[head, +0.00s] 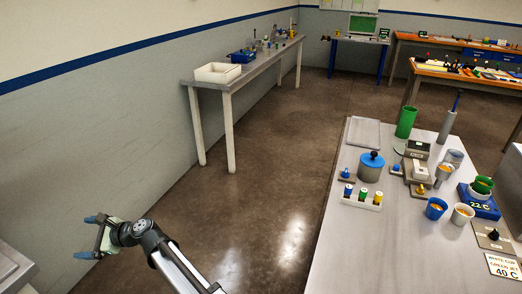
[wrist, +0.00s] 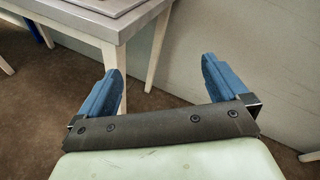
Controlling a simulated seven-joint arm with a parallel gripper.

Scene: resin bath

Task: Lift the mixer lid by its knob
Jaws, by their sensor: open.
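The mixer lid appears to be the blue round lid (head: 372,159) with a dark knob (head: 374,153) on top. It sits on a grey cylindrical pot (head: 370,174) on the metal table at the right of the head view. My gripper (head: 92,236) is at the lower left of the head view, far from the lid and off to the left of that table. In the wrist view my gripper (wrist: 160,85) has its two blue fingers wide apart with nothing between them. The lid is not in the wrist view.
The metal table (head: 370,250) also holds a rack of coloured bottles (head: 362,199), a green cylinder (head: 406,122), cups (head: 436,208) and a blue 22 C unit (head: 478,203). A side table (head: 229,88) stands along the left wall. Open floor (head: 270,200) lies between my gripper and the metal table.

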